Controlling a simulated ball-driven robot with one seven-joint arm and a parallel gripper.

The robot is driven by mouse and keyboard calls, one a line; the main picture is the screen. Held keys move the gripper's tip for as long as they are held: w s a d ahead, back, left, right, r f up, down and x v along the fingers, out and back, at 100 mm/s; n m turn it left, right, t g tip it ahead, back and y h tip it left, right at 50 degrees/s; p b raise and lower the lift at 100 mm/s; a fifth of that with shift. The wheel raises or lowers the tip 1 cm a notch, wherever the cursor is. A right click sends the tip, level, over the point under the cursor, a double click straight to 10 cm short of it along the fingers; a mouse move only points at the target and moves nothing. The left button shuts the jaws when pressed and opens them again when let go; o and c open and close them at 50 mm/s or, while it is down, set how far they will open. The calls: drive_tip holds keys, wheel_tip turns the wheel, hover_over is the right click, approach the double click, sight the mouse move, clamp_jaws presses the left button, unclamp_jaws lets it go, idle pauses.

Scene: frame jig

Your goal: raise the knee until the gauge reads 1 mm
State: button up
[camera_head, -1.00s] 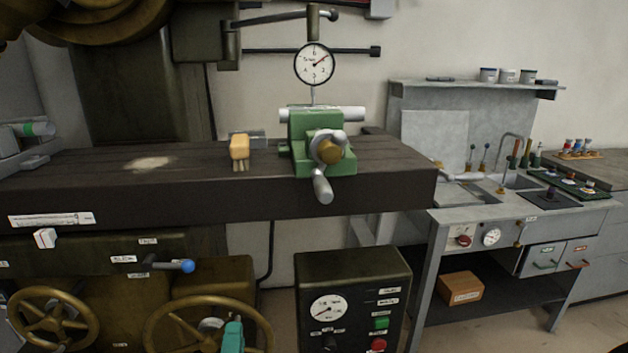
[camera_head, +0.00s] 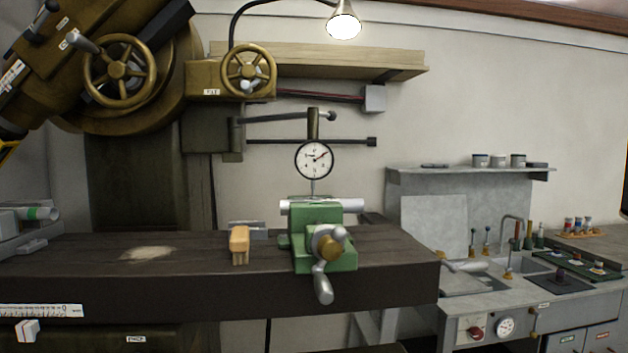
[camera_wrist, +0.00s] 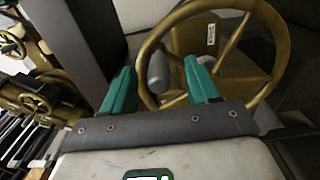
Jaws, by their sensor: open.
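The numbers are too small to read surely. Its thin stem reaches down to the silver bar (camera_head: 350,206) clamped in the vise. The vise stands on the dark machine table (camera_head: 200,291). In the wrist view, my gripper (camera_wrist: 158,68) is open, with teal fingers on both sides of the grey crank handle (camera_wrist: 157,80) of a brass handwheel (camera_wrist: 268,42). I cannot tell whether either finger touches the handle.
A wooden brush (camera_head: 239,242) lies on the table left of the vise. A white scale (camera_head: 40,311) and pointer (camera_head: 27,331) are at the table's lower left front. More handwheels (camera_wrist: 50,95) show left in the wrist view. A sink bench (camera_head: 480,290) stands at right.

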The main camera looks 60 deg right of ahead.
drive_tip(key=v, duration=0.6)
drive_tip(key=shift+s+a, duration=0.15)
drive_tip(key=shift+s, duration=0.05)
idle(0.4)
drive_tip(key=s+d+f+m+g+y+p, duration=0.45)
drive_tip(key=s+d+f+g+y, duration=0.2)
drive_tip(key=s+d+f, duration=0.3)
drive_tip(key=s+a+f+m+g+y+p, duration=0.2)
drive_tip(key=s+a+f+m+g+y, duration=0.1)
drive_tip(key=s+a+y, duration=0.3)
drive_tip(key=shift+s+f+y+p, duration=0.35)
drive_tip(key=shift+s+f+y, duration=0.15)
drive_tip(key=shift+s+y, duration=0.5)
idle(0.4)
